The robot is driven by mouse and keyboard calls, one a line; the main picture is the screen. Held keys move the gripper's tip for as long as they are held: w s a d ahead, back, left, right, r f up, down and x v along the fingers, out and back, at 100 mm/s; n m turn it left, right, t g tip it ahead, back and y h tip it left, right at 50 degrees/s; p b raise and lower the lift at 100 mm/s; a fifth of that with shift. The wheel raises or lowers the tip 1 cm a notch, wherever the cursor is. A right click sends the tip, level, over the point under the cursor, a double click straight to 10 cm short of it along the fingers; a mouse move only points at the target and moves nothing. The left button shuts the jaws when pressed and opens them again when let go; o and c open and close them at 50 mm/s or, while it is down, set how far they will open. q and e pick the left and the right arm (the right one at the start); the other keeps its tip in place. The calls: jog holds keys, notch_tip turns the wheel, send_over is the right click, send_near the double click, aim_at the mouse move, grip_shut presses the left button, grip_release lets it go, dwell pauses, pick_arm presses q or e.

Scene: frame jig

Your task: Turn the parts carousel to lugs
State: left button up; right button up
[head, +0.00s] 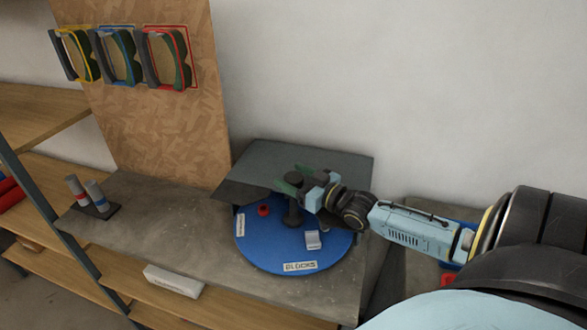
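The parts carousel (270,257) is a round blue turntable on the grey bench. A label reading BLOCKS (300,267) faces the front edge, and another label (241,224), too small to read, sits at its left edge. A dark central post (292,215) stands on it. A small red part (263,210) and a light grey block (312,240) lie on it. My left gripper is not in view.
A dark grey panel (340,165) covers the rear of the carousel. Two grey cylinders (87,196) stand on a dark base at the left. A white box (173,281) lies at the front. Framed pieces (118,57) hang on a chipboard panel (170,140).

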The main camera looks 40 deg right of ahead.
jog(key=shift+w+a, duration=0.1)
jog(key=s+d, duration=0.1)
jog(key=s, duration=1.2)
jog(key=shift+s+d, duration=0.2)
jog(key=shift+d, duration=0.1)
